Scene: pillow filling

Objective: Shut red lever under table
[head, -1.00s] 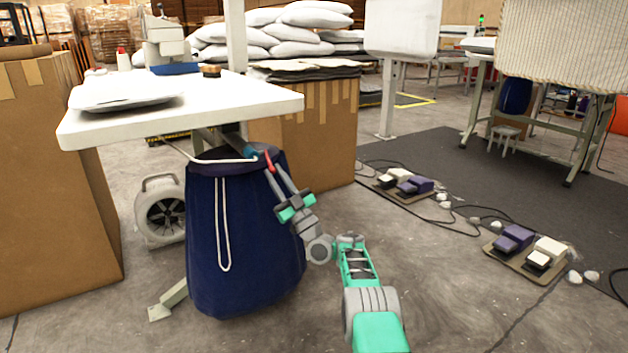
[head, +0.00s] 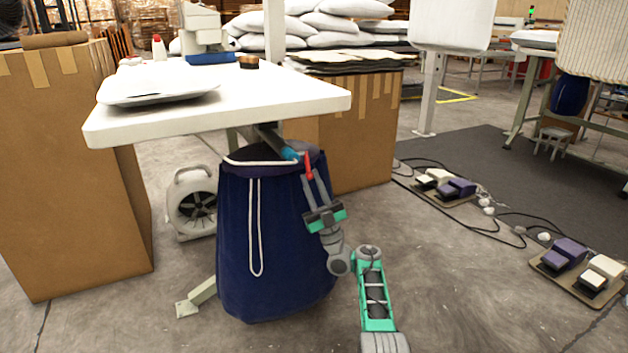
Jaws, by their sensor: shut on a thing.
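The red lever (head: 308,164) shows under the right part of the white table (head: 225,105), beside the blue end of a dark pipe (head: 273,142). It stands near upright at the top right rim of the dark blue bag. My gripper (head: 312,178) reaches up from the lower right, in front of the bag's right side. Its two long grey fingers are closed on the lower part of the lever. The fingertips are small in view, and the exact contact is partly hidden.
The blue bag (head: 280,250) with a white drawcord hangs below the table, close to my gripper. A cardboard box (head: 350,130) stands behind it and another (head: 70,170) at left. A grey blower (head: 192,203) sits between. Foot pedals (head: 580,268) and cables lie right. Floor between is clear.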

